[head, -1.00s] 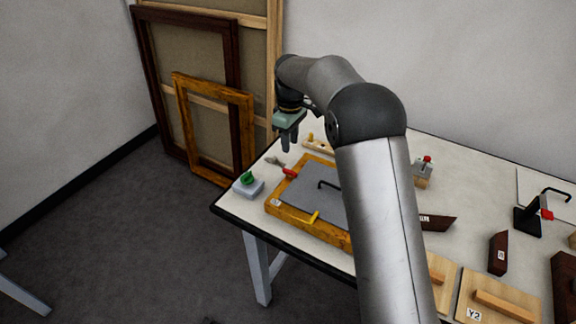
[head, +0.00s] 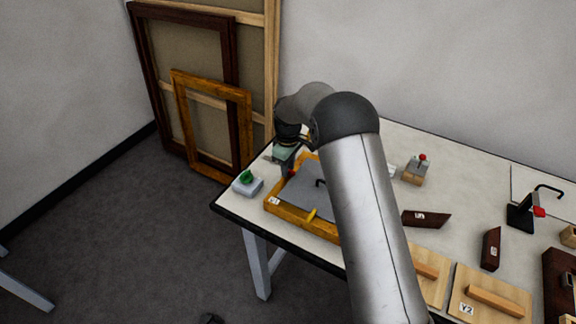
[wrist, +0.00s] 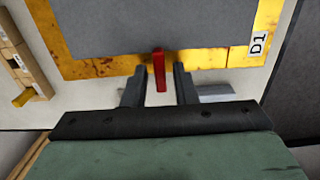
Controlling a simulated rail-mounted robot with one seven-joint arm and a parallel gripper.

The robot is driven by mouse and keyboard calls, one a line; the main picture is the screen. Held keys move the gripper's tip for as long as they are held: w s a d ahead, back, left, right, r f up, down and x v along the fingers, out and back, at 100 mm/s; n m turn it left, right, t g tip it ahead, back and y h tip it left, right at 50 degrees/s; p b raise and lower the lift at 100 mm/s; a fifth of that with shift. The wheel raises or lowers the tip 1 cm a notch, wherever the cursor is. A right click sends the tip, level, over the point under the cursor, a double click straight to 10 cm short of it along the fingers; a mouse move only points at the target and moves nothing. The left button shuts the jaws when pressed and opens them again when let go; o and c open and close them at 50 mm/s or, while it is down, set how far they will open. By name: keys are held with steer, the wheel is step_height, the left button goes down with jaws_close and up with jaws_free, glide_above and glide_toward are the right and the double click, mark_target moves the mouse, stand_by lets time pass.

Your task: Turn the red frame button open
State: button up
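The red frame button (wrist: 159,70) is a narrow bar in the wrist view. It lies across the ochre frame's (wrist: 105,67) rail, from the grey panel's edge (wrist: 150,25) outward past the rail. My gripper (wrist: 159,67) is open, with one dark finger on each side of the button and a gap visible on both sides. In the head view my gripper is low at the left side of the ochre frame (head: 272,207), and it largely hides the red button. A yellow button (head: 312,215) shows on the near rail.
A grey block with a green knob (head: 247,183) stands left of the frame near the table edge. A wooden strip (wrist: 22,60) lies at the left in the wrist view. A wooden block with a red-topped clamp (head: 415,170) and dark wood pieces (head: 427,218) lie to the right.

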jaws_close()
steer(key=shift+b, duration=0.3)
steer(key=m+b, duration=0.2)
steer(key=m, duration=0.1)
steer(key=shift+f, duration=0.1)
steer(key=m+b, duration=0.2)
steer(key=m, duration=0.2)
steer(key=shift+m, duration=0.3)
steer(key=m+b, duration=0.1)
steer(key=m, duration=0.4)
steer(key=shift+b, duration=0.4)
steer(key=m, duration=0.5)
steer(key=shift+r+m, duration=0.2)
steer(key=shift+m, duration=0.1)
